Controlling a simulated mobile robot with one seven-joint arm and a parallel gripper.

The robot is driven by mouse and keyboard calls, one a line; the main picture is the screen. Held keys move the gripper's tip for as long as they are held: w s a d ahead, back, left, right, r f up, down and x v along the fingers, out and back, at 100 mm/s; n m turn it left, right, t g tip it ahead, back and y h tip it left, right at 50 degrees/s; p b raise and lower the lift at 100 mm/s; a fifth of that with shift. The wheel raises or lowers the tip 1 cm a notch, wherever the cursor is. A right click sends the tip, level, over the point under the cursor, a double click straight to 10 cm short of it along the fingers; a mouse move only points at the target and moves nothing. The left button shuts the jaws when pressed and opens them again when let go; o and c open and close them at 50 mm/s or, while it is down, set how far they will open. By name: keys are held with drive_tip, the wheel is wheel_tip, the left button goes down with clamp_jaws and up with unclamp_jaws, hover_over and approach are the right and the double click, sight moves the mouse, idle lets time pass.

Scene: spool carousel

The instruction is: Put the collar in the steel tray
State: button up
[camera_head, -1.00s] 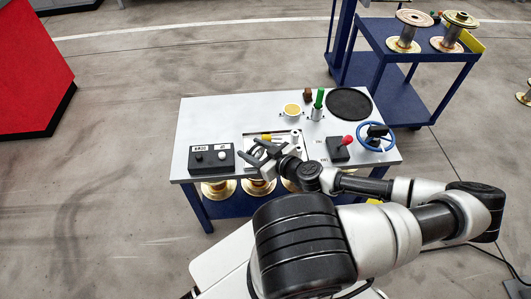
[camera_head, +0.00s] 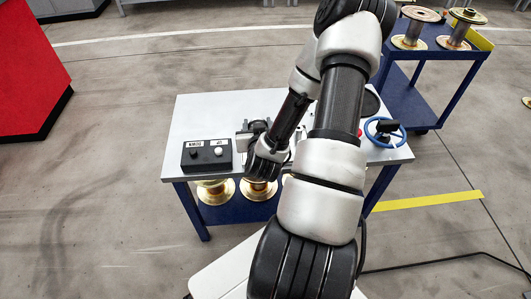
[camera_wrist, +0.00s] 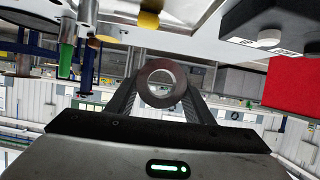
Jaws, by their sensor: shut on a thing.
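My gripper (camera_wrist: 160,88) is shut on the collar (camera_wrist: 161,102), a dark brown ring with a round hole, seen face-on between the two fingers in the wrist view. The wrist view looks upside down, with the table surface along its top. In the head view my gripper (camera_head: 258,127) is mostly hidden behind my own wrist, and the collar cannot be made out there. The steel tray (camera_head: 241,141) seems to show only as a sliver left of my wrist, mostly covered by my arm. The collar appears held clear of the table.
A black box with two knobs (camera_head: 206,154) stands at the table's left. A blue handwheel (camera_head: 385,132) is at the right. A green peg (camera_wrist: 67,55) and a yellow piece (camera_wrist: 149,20) show in the wrist view. A blue cart (camera_head: 420,60) stands behind.

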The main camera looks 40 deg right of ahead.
wheel_tip(320, 180, down, 10)
drive_tip(key=b, duration=0.3)
drive_tip(key=shift+r, duration=0.1)
drive_tip(key=o, duration=1.4)
drive_tip(key=shift+p+v, duration=3.05)
drive_tip(key=shift+v, duration=2.95)
drive_tip(key=shift+w+r, duration=0.1)
drive_tip(key=shift+r, duration=0.05)
